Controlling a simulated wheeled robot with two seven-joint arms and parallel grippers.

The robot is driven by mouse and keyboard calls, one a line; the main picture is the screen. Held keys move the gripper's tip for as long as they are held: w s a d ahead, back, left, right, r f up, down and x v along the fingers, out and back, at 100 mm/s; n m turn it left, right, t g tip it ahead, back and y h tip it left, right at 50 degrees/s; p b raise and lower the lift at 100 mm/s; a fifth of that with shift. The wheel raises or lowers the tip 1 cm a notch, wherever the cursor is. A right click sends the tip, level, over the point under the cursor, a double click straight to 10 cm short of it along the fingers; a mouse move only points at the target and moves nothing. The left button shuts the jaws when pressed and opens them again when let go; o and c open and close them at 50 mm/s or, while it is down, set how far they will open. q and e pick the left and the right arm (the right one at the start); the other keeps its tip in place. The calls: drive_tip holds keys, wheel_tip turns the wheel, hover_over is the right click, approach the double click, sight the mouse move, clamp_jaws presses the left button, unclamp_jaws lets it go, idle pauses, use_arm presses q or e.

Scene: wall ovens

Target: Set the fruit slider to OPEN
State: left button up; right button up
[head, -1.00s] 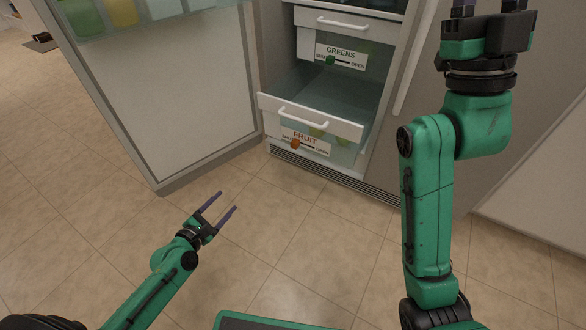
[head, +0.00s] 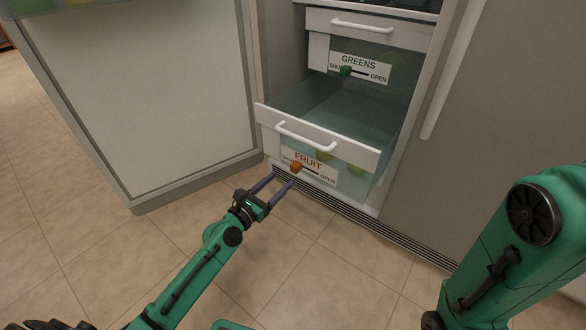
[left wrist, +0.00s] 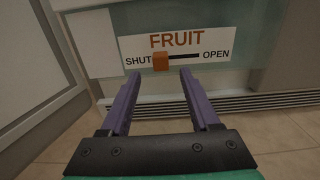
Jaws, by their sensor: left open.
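The fruit slider is an orange knob (head: 296,167) on a dark track on the FRUIT label of the lower drawer (head: 340,146). In the left wrist view the orange knob (left wrist: 160,62) sits at the SHUT end of its track, with OPEN at the right end. My left gripper (head: 281,182) is open and empty, just in front of and below the label. In the left wrist view its two purple fingers (left wrist: 158,88) point at the label, the knob showing between and beyond their tips. Contact cannot be told. My right gripper is out of view.
The fruit drawer is pulled out, with round green fruit inside. Above it is a GREENS drawer (head: 370,34) with a green slider knob (head: 345,71). An open fridge door (head: 150,90) stands at the left. The floor (head: 330,270) in front is clear.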

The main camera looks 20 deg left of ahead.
sight(293, 170)
use_arm(q)
drive_tip(key=b+x, duration=0.1)
drive_tip(key=x, duration=0.4)
drive_tip(key=shift+w+d+f+b, duration=0.2)
drive_tip(key=shift+w+b, duration=0.1)
drive_tip(key=shift+w, duration=0.1)
drive_tip(key=shift+w+d+r, duration=0.1)
drive_tip(key=shift+w+d, duration=0.05)
drive_tip(key=shift+w, duration=0.25)
clamp_jaws()
idle(0.6)
